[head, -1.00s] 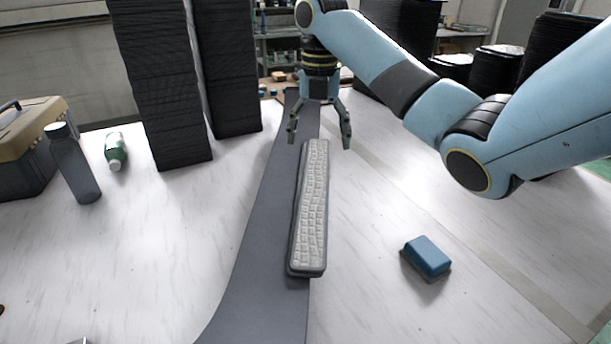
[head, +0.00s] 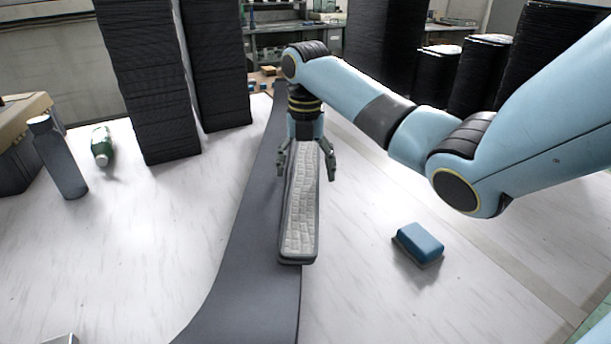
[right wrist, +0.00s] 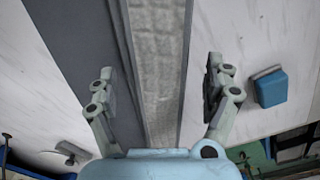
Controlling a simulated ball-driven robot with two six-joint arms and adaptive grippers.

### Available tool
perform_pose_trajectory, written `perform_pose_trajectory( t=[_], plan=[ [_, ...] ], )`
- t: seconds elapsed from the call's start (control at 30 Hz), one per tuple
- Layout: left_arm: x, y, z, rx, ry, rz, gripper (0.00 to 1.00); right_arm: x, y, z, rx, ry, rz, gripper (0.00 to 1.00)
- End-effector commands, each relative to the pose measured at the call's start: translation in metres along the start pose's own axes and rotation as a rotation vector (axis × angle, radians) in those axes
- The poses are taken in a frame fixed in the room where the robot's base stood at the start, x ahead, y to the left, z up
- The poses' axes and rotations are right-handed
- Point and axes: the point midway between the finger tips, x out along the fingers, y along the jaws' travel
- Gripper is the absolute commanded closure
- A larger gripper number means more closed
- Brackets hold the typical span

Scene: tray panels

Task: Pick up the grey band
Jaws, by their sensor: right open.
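A long dark grey band (head: 236,270) lies flat along the white table, running away from me. A keyboard (head: 299,225) with pale keys and a dark grey frame lies lengthwise on it, partly over its right edge. My right gripper (head: 306,170) is open over the keyboard's far part, one finger to each side of it. In the right wrist view the keyboard (right wrist: 158,60) passes between the open fingers, and the band (right wrist: 75,45) shows at left. The gripper's body hides the keyboard's far end. My left gripper is not in view.
A blue block (head: 420,243) lies to the right of the keyboard. A grey bottle (head: 62,160), a green bottle (head: 102,146) and a toolbox (head: 22,140) are at left. Tall black stacks (head: 150,90) stand behind. The table's front left is mostly clear.

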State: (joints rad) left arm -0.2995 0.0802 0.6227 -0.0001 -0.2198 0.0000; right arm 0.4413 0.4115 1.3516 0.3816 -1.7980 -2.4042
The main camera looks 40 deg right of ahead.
Motion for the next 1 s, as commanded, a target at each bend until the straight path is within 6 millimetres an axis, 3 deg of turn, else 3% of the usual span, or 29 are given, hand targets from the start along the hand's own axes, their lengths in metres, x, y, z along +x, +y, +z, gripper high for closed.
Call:
perform_pose_trajectory(
  t=[0.07, 0.47, 0.77, 1.0],
  plan=[
    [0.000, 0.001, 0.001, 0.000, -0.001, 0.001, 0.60, 0.000, 0.000, 0.000, 0.000, 0.000, 0.000, 0.23],
    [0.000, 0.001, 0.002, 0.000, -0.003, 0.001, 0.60, 0.000, 0.000, 0.000, 0.000, 0.000, 0.000, 0.76],
    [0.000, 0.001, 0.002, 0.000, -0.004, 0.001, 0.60, -0.002, 0.000, 0.000, 0.000, -0.001, 0.001, 0.77],
    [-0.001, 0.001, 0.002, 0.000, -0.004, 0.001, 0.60, -0.027, 0.001, 0.001, 0.000, -0.003, 0.003, 0.77]
  ],
)
